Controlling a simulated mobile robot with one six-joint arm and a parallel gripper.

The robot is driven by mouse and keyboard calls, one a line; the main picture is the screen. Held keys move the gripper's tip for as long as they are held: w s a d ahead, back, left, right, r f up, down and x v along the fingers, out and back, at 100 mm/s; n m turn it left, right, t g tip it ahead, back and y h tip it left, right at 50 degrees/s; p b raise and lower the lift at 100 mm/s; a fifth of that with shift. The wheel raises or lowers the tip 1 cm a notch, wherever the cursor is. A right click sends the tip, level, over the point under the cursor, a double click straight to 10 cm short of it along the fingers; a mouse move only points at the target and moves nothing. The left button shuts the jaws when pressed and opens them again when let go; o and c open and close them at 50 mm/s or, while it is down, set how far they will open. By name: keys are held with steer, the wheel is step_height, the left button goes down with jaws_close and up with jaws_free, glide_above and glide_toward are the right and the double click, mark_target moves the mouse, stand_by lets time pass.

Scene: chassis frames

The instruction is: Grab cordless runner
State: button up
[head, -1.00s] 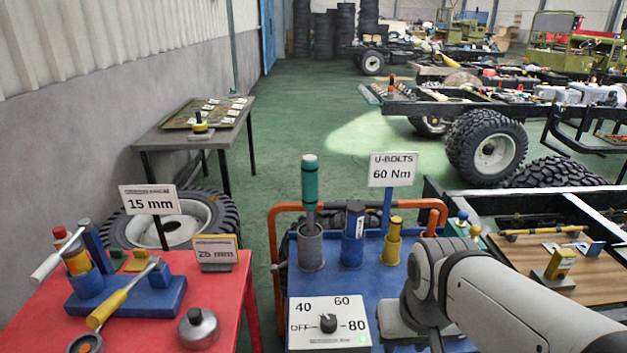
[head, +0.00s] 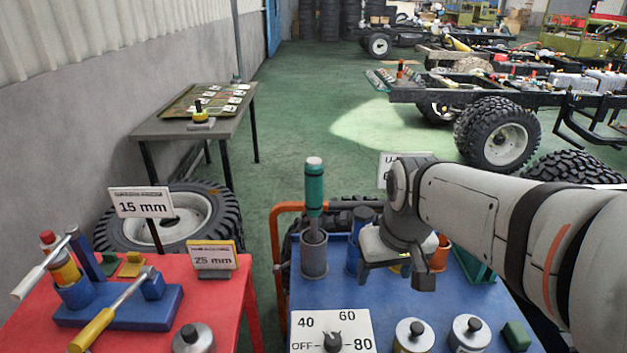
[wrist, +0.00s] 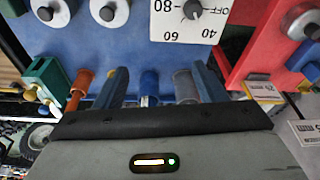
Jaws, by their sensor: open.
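A teal cylindrical tool (head: 314,190) with a pale top stands upright in a grey holder (head: 314,255) on the blue bench; it looks like the cordless runner, though I cannot be sure. My gripper (head: 395,278) is open and empty, pointing down to the right of the tool and apart from it. It partly hides a blue holder (head: 354,252) and a yellow piece behind. In the wrist view my two blue-grey fingers (wrist: 160,88) are spread, with the blue holder (wrist: 149,82) and grey holder (wrist: 185,86) showing between them; the teal tool is not visible there.
The blue bench (head: 385,300) carries a dial plate (head: 330,331) and round silver-topped knobs (head: 413,334) in front. An orange rail (head: 275,235) runs along its left side. A red table (head: 215,290) with tools stands left. My arm covers the right.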

steer(key=w+a+r+n+y+p, duration=0.1)
steer(key=w+a+r+n+p, duration=0.1)
steer(key=w+r, duration=0.35)
steer(key=w+a+r+n+p, duration=0.1)
steer(key=w+a+r+n, duration=0.15)
steer(key=w, duration=0.65)
step_height(320, 180, up, 3)
steer(key=n+y+p, duration=0.1)
steer(key=n+p, duration=0.1)
steer(key=n, duration=0.1)
glide_above(312, 171)
steer(key=d, duration=0.2)
steer(key=shift+w+f, duration=0.2)
steer(key=shift+w, duration=0.2)
steer(key=shift+w+a+f, duration=0.2)
steer(key=p+x, duration=0.2)
steer(key=x, duration=0.5)
steer(key=shift+s+f, duration=0.1)
steer(key=shift+f, duration=0.05)
jaws_close()
